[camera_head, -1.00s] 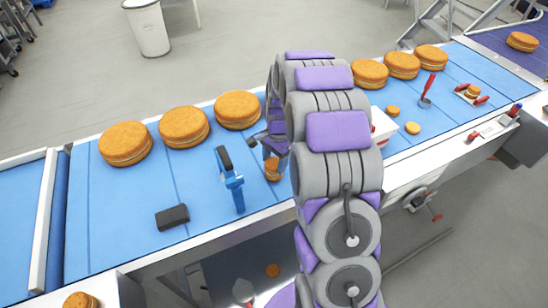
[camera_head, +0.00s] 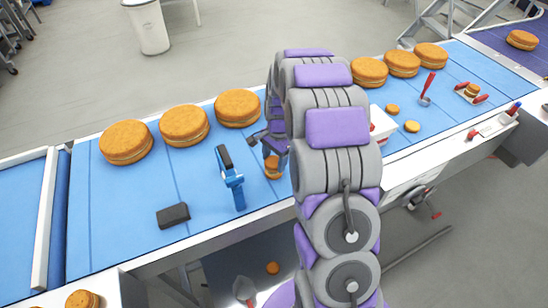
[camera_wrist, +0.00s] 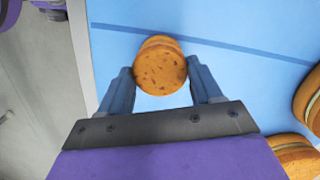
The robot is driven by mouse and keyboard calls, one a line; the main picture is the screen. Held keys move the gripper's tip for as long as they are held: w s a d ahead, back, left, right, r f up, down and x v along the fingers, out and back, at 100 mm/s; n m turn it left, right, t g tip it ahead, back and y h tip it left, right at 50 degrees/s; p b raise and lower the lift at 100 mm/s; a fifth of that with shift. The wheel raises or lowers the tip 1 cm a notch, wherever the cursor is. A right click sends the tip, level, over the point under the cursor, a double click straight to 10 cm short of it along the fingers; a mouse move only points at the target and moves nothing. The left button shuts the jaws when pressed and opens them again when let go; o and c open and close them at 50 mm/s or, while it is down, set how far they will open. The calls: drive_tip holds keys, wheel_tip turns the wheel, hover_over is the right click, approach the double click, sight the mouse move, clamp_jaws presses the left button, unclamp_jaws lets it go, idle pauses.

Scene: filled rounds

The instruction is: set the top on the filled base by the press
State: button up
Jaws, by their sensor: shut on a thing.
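My gripper (camera_head: 272,150) is low over the near part of the blue belt, left of my arm links. In the wrist view my gripper (camera_wrist: 161,84) has its two blue-grey fingers on either side of a small round brown cake top (camera_wrist: 160,72), shut on it. Another brown round (camera_wrist: 158,41) shows just past the top's far edge, partly hidden under it; I cannot tell whether they touch. In the head view the small round (camera_head: 272,167) shows below the fingers.
Large filled rounds (camera_head: 126,141) line the belt's far edge, left and right of my arm. A black block (camera_head: 173,215) lies at the front left. Belt left of the blue tool is mostly clear.

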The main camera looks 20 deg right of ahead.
drive_tip(key=shift+f, duration=0.75)
idle(0.9)
drive_tip(key=o, duration=0.8)
drive_tip(key=shift+o, duration=0.6)
drive_tip(key=shift+r+p, duration=1.7)
drive_tip(key=shift+r, duration=1.8)
